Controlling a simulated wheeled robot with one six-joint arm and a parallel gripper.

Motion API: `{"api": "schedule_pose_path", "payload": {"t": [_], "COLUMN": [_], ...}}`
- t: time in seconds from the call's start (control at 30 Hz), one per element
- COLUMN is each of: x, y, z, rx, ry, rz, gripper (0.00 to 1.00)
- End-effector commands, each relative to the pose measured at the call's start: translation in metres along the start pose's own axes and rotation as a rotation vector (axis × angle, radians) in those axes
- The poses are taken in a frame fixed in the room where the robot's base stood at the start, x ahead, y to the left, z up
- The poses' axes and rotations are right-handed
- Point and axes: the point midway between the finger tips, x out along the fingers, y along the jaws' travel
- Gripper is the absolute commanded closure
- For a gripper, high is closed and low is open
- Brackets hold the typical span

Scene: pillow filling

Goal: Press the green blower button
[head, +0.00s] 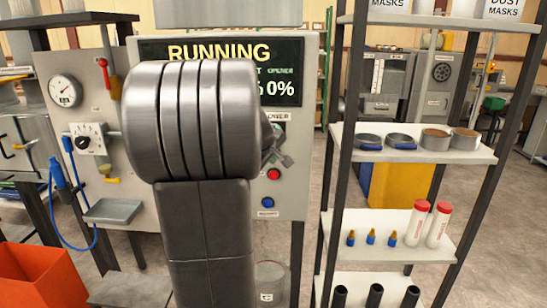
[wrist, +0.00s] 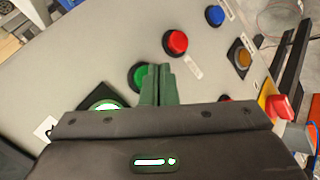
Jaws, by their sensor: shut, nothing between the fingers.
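A green button (wrist: 140,77) sits on the pale control panel (wrist: 90,60) in the wrist view, partly hidden behind my fingers. A second, lit green round control (wrist: 104,104) shows to its left, partly covered by my gripper body. I cannot read which one is labelled blower. My gripper (wrist: 160,82) is shut and empty, its fingertips overlapping the right side of the green button. I cannot tell whether they touch it. In the head view my gripper (head: 279,150) is at the panel's right side, mostly hidden by my arm. The green button is hidden there.
The panel also bears a red button (wrist: 175,42), a blue button (wrist: 214,16) and an amber one (wrist: 241,57). Its display (head: 285,70) reads RUNNING. A shelf rack (head: 400,140) with tins and bottles stands right. Gauge and valves (head: 65,91) are left.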

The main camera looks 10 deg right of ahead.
Motion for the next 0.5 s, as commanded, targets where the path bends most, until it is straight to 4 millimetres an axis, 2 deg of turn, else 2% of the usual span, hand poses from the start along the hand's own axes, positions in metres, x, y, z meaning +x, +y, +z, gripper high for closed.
{"api": "schedule_pose_path", "payload": {"t": [0.3,0.5], "x": [-0.001,-0.013], "y": [-0.001,-0.011], "z": [0.001,0.010], "rx": [0.000,0.000], "ry": [0.000,0.001], "rz": [0.000,0.001], "gripper": [1.00,1.00]}}
